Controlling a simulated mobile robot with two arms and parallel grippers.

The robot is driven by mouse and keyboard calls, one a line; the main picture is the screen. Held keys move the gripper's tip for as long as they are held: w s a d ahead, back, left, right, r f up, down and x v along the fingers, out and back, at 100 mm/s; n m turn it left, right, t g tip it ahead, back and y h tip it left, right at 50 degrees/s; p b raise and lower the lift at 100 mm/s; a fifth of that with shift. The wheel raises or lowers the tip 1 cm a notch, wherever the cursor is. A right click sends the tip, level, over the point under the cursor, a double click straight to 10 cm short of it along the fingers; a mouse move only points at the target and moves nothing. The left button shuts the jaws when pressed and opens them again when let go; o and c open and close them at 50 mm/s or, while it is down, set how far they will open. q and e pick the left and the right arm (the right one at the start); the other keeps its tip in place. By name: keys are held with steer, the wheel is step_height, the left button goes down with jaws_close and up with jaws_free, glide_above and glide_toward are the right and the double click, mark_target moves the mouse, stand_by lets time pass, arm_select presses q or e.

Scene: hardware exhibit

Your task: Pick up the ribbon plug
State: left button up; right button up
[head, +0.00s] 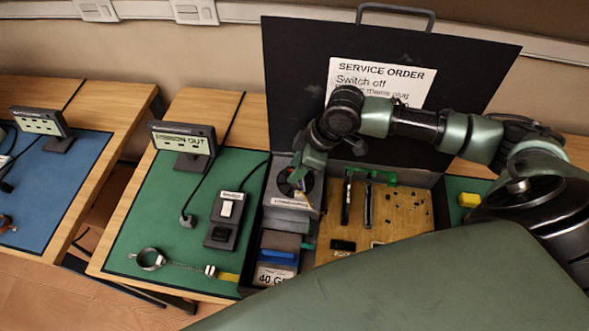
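A blue connector (278,258), which looks like the ribbon plug, lies across the drive labelled "40 G…" (272,276) in the lower left of the open black case. I cannot tell whether it is seated or loose. My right gripper (296,183) reaches in from the right and points down over the grey fan unit (292,206) at the case's left side. It is above and apart from the blue connector in the picture. Its fingertips are dark and small, so their opening is unclear. My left gripper is out of view.
A brown circuit board (395,222) with upright cards fills the case's right part. The upright black lid (295,80) stands behind. On the green mat (150,225) are a switch box (226,218), a wrist strap (150,259) and a small display (183,143), apparently reading "RIBBON OUT".

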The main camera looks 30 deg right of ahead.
jaws_close()
